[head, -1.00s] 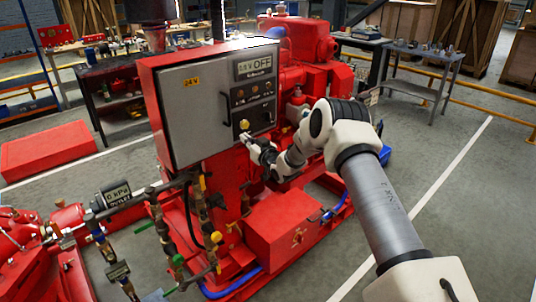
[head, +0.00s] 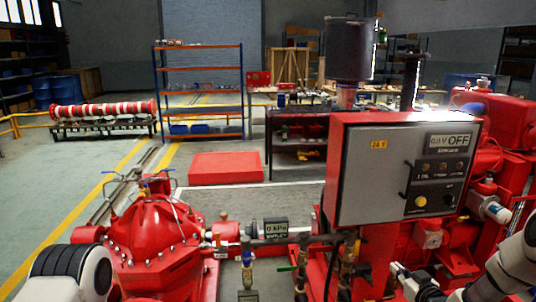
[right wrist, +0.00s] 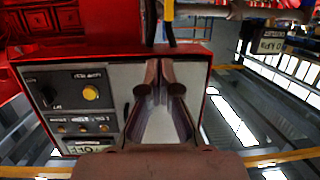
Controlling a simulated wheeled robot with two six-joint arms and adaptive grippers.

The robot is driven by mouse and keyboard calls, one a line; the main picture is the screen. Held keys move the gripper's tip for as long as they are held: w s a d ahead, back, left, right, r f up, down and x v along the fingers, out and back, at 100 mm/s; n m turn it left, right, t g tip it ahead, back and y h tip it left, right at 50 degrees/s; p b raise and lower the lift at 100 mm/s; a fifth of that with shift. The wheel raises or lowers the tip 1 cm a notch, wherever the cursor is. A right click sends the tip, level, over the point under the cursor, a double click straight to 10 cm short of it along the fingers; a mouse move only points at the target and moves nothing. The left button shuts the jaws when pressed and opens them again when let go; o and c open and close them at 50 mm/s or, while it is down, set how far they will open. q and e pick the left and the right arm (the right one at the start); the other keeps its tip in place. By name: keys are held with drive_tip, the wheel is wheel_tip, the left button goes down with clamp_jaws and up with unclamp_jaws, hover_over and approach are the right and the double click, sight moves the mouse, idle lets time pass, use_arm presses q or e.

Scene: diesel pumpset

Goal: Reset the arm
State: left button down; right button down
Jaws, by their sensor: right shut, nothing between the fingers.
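The control panel (head: 385,172) is a red cabinet with a grey door on the pumpset at the right of the head view. Its black display (head: 449,142) reads OFF, and a yellow knob (head: 421,201) sits below. My right gripper (head: 394,268) is below the panel, apart from it, shut and empty. In the right wrist view its fingers (right wrist: 161,66) show in front of the panel (right wrist: 125,98), which appears upside down with the yellow knob (right wrist: 91,93) at left. My left arm shows at the lower left of the head view; its gripper is out of view.
A red pump (head: 150,240) stands at the lower left, with pipes, valves and a pressure display (head: 276,229) near the panel. A red box (head: 225,168) lies on the floor behind. A shelf rack (head: 200,90) and a dark workbench (head: 300,150) stand farther back.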

drive_tip(key=s+a+f+g+y, duration=0.1)
drive_tip(key=s+a+f+g, duration=0.8)
drive_tip(key=s+a+f, duration=0.9)
drive_tip(key=s+d+f+m+g+h, duration=0.1)
drive_tip(key=s+g, duration=0.5)
drive_tip(key=s, duration=1.7)
drive_tip(key=shift+s+d+f+m+g+h, duration=0.3)
drive_tip(key=shift+d+f+m+h, duration=0.1)
drive_tip(key=shift+d+h, duration=0.15)
